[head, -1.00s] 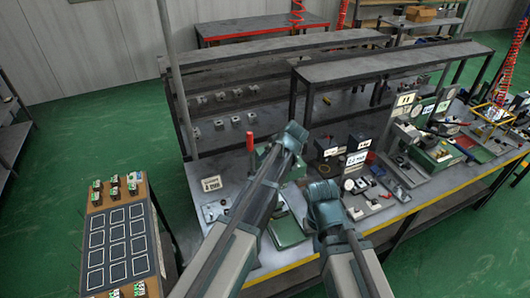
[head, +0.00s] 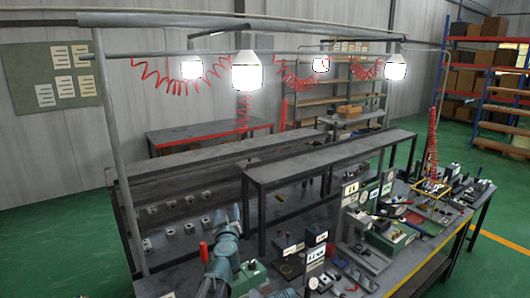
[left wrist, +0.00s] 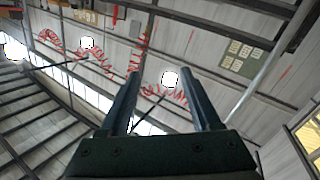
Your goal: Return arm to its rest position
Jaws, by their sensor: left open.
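My left gripper (left wrist: 160,90) is open and empty in the left wrist view. Its two dark fingers stand apart and point up toward the ceiling lamps and wall. In the head view, my left arm (head: 222,258) rises at the bottom, left of centre, in front of the workbench. My right gripper does not show. Several small grey valve blocks (head: 189,228) stand in rows on the bench behind my left arm.
A red upright handle (head: 204,252) shows just left of my arm. A raised grey shelf (head: 330,160) spans the bench. Gauges and fixtures (head: 385,215) crowd the right side. Lamps (head: 246,72) and red coiled hoses hang above. Green floor is open at left.

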